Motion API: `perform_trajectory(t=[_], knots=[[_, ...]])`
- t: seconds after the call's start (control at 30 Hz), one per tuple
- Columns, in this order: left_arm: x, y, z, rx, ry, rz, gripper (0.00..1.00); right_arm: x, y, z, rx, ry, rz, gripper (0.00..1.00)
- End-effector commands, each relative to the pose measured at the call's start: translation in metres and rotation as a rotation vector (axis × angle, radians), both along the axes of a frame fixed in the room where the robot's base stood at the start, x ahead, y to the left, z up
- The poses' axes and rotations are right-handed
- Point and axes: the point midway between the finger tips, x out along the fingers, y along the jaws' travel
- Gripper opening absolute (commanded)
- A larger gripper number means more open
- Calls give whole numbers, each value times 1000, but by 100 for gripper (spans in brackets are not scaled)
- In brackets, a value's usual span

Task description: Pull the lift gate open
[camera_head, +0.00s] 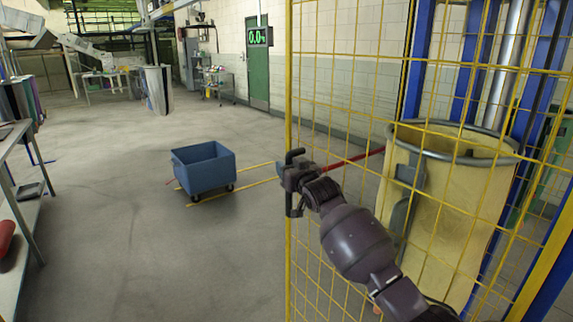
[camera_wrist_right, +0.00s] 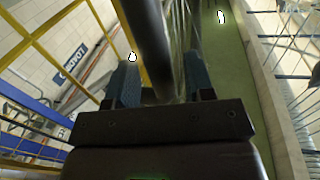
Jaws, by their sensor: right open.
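The lift gate (camera_head: 330,75) is a yellow wire-mesh panel that fills the right part of the head view. Its yellow left edge post stands upright. My right gripper (camera_head: 292,172) is at this edge post, about halfway down the visible panel. In the right wrist view, its two blue-grey fingers (camera_wrist_right: 161,78) stand apart, with a dark round bar (camera_wrist_right: 149,40) running between them. The bar looks like a gate handle. I cannot tell whether the fingers touch it. My arm and gripper hide part of the edge. My left gripper is out of view.
A blue wheeled bin (camera_head: 203,168) stands on open concrete floor left of the gate. A large yellow sling bag (camera_head: 450,200) hangs behind the mesh, near blue posts. Shelving (camera_head: 18,190) lines the left edge. A green door (camera_head: 258,75) is at the back.

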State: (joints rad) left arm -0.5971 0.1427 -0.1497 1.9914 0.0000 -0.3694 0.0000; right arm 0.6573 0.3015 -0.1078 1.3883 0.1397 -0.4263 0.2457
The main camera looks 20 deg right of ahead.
Motion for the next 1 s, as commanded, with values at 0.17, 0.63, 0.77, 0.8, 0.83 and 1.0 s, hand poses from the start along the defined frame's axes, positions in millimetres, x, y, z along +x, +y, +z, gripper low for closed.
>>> perform_trajectory(t=[0.17,0.63,0.77,0.8,0.83,1.0], knots=[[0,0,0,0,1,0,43,16,3,0,0,1,0,48],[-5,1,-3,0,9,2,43,24,4,0,0,0,0,48],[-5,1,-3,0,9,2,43,24,4,0,0,0,0,33],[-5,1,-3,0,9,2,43,24,4,0,0,0,0,27],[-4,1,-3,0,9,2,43,24,4,0,0,0,0,22],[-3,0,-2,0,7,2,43,24,4,0,0,0,0,0]])
